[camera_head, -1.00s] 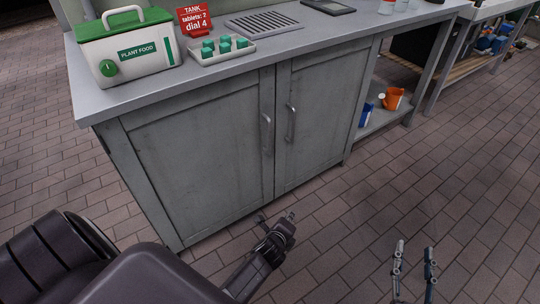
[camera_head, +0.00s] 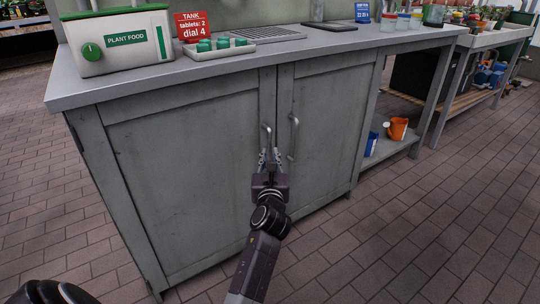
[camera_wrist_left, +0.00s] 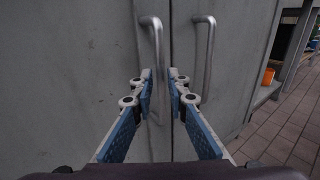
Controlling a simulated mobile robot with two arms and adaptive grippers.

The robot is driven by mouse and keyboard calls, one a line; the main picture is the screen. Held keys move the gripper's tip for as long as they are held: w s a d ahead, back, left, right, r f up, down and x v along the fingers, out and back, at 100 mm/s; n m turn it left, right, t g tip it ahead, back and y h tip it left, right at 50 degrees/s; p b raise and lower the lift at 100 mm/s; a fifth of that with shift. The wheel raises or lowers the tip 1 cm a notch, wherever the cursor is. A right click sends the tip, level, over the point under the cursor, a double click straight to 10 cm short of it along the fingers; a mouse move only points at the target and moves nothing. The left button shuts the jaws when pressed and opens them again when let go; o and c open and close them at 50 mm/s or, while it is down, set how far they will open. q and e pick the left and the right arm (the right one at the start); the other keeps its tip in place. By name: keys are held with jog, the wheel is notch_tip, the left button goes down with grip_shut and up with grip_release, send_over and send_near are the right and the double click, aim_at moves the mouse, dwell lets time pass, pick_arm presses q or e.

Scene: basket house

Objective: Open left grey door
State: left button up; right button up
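The left grey door (camera_head: 190,175) of the cabinet is closed, with a vertical metal handle (camera_head: 267,138) near its right edge. My left gripper (camera_head: 270,157) is in front of this handle's lower part. In the left wrist view the gripper (camera_wrist_left: 161,78) is open, its blue-padded fingers apart. The left door's handle (camera_wrist_left: 157,40) runs down into the gap between them, nearer the left finger. Whether a finger touches it, I cannot tell. The right door (camera_head: 325,125) is also closed; its handle (camera_wrist_left: 208,50) is outside the fingers, to the right. My right gripper is not in view.
On the grey worktop (camera_head: 120,88) stand a plant food box (camera_head: 120,42), a red sign (camera_head: 193,26) and a tray (camera_head: 215,50) with green pieces. An orange watering can (camera_head: 398,128) is on the low shelf at right. The brick floor (camera_head: 400,240) in front is clear.

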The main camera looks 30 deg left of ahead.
aim_at(270, 151)
pick_arm(q)
jog(key=shift+b+x, duration=0.45)
jog(key=shift+x, duration=1.2)
jog(key=shift+c, duration=0.2)
grip_shut()
jog(key=shift+d, duration=0.1)
